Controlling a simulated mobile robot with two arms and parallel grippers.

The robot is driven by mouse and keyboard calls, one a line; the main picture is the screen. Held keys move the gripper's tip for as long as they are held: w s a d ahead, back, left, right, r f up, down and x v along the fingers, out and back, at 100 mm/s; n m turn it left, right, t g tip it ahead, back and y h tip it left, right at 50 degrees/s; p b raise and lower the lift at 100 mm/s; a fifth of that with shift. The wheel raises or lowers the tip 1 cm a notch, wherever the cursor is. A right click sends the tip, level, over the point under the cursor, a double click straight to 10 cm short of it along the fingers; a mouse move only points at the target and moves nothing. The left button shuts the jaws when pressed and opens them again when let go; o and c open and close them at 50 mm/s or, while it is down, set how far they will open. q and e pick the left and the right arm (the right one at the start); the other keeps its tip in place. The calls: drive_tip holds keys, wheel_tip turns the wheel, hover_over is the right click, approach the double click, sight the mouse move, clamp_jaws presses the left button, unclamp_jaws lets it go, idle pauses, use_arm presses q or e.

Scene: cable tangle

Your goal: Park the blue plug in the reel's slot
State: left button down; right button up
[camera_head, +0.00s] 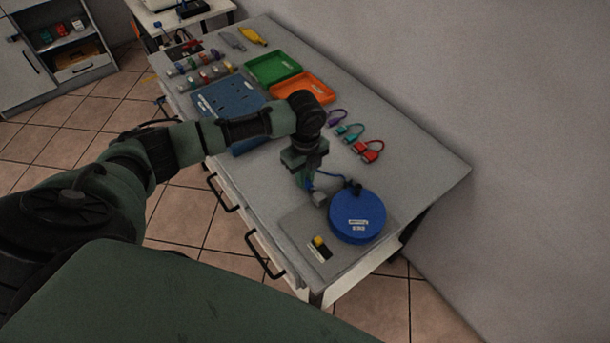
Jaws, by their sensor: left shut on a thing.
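The blue reel (357,217) is a round disc with a white label. It lies on a grey mat (300,223) at the near end of the workbench. My left gripper (305,181) points down just left of and behind the reel. It is shut, with a bit of blue at its fingertips. The plug itself is mostly hidden by the fingers. A blue cable (330,174) runs from the gripper to a dark piece at the reel's back edge. A small grey block (319,198) stands between gripper and reel; I cannot tell whether they touch it. My right gripper is not in view.
A yellow-and-black piece (320,241) lies on the mat's front part. Purple, teal and red cables (370,152) lie near the wall. Orange (303,89) and green (273,68) trays and a blue board (228,98) are farther back. The wall bounds the right side.

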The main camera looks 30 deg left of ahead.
use_arm(q)
drive_tip(key=shift+s+d+p, duration=0.25)
drive_tip(key=shift+d+p, duration=0.2)
drive_tip(key=shift+d, duration=0.1)
drive_tip(key=shift+s+d+p, duration=0.2)
drive_tip(key=shift+d+p, duration=0.25)
drive_tip(key=shift+d, duration=0.05)
drive_tip(key=c, duration=1.3)
unclamp_jaws()
wheel_tip(320, 180, up, 8)
drive_tip(key=shift+f+b, duration=0.1)
drive_tip(key=shift+b, duration=0.5)
